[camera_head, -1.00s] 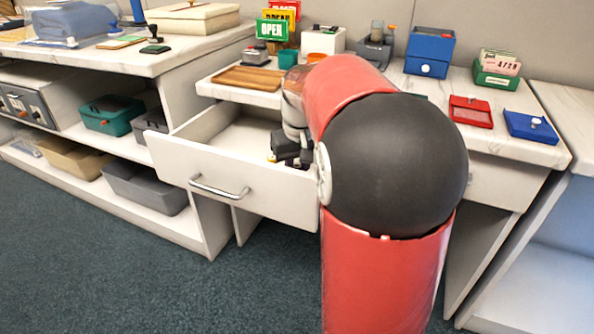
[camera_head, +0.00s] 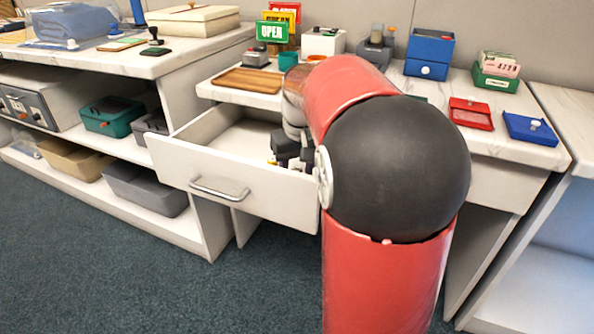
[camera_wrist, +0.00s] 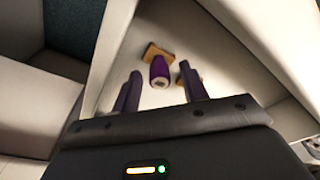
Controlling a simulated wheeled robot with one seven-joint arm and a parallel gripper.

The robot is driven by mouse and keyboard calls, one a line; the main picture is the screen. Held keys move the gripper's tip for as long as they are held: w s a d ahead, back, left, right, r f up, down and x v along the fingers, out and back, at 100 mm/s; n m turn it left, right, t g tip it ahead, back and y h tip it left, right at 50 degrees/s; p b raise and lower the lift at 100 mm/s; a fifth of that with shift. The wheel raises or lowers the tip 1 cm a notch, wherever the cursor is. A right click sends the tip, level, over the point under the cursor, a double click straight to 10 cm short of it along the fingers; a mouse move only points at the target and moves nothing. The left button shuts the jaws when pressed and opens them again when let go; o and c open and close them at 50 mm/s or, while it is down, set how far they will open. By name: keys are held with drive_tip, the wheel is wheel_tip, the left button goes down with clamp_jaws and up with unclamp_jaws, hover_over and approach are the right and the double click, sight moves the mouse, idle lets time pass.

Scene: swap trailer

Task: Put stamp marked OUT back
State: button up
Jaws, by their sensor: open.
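In the wrist view, a stamp with a purple handle (camera_wrist: 159,70) and a wooden base (camera_wrist: 152,52) is in the pale drawer (camera_wrist: 235,65). Its marking is not visible, so I cannot tell whether it reads OUT. My gripper (camera_wrist: 160,68) is open, with one finger on either side of the handle in the picture; contact is not visible. A second wooden piece (camera_wrist: 182,78) is partly hidden by the right finger. In the head view, my gripper (camera_head: 287,150) is inside the pulled-out drawer (camera_head: 225,178), partly hidden by my arm and the drawer front.
A black stamp (camera_head: 154,36) stands on the left counter. The drawer walls closely surround my gripper.

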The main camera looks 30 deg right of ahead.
wheel_tip(320, 180, up, 11)
drive_tip(key=s+p, duration=0.1)
drive_tip(key=shift+s+p, duration=0.35)
drive_tip(key=shift+a, duration=0.1)
